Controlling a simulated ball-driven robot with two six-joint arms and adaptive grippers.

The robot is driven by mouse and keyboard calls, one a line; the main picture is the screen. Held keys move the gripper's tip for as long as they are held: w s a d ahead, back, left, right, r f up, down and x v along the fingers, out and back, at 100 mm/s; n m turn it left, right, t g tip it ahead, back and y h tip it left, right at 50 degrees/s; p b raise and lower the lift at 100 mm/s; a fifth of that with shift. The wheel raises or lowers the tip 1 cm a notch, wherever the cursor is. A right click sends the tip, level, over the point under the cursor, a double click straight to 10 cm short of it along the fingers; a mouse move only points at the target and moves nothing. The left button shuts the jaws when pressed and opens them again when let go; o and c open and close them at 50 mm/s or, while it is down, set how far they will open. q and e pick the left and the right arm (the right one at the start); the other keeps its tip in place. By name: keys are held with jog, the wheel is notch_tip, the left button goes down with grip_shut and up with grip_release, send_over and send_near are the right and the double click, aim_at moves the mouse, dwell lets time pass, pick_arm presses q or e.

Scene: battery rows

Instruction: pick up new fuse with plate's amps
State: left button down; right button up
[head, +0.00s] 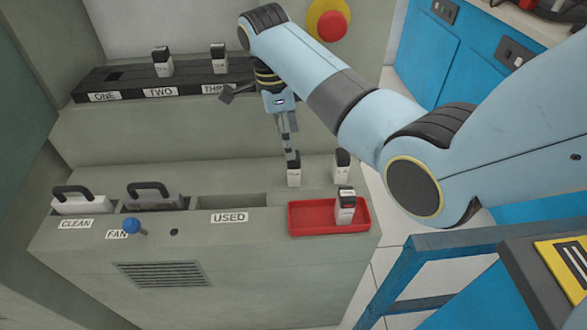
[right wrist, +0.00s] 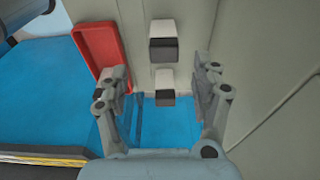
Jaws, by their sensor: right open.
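In the head view, a white fuse with a dark top (head: 293,172) stands on the lower ledge, directly below my right gripper (head: 288,142). A second similar fuse (head: 341,164) stands to its right. A third fuse (head: 345,206) stands in the red tray (head: 310,231). In the right wrist view my right gripper (right wrist: 162,82) is open, its fingers spread either side of a small fuse (right wrist: 165,88). No amps marking is readable on the fuses, and I cannot make out a rating plate. My left gripper is not in view.
Two fuses (head: 162,63) stand in the black rack (head: 125,88) labelled ONE, TWO and a partly hidden THREE. Dark-handled blocks (head: 152,195) sit in slots near the CLEAN label, beside an empty USED slot (head: 232,201). A red button (head: 333,26) is on the back panel.

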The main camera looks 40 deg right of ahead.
aim_at(293, 163)
jog(key=f, duration=0.2)
jog(key=d+f, duration=0.1)
jog(key=f, duration=0.2)
jog(key=f+b, duration=0.1)
jog(key=f, duration=0.2)
jog(key=shift+d+f, duration=0.1)
jog(key=shift+d, duration=0.05)
jog(key=shift+s, duration=0.1)
jog(key=shift+c, duration=0.5)
jog(key=c, duration=1.2)
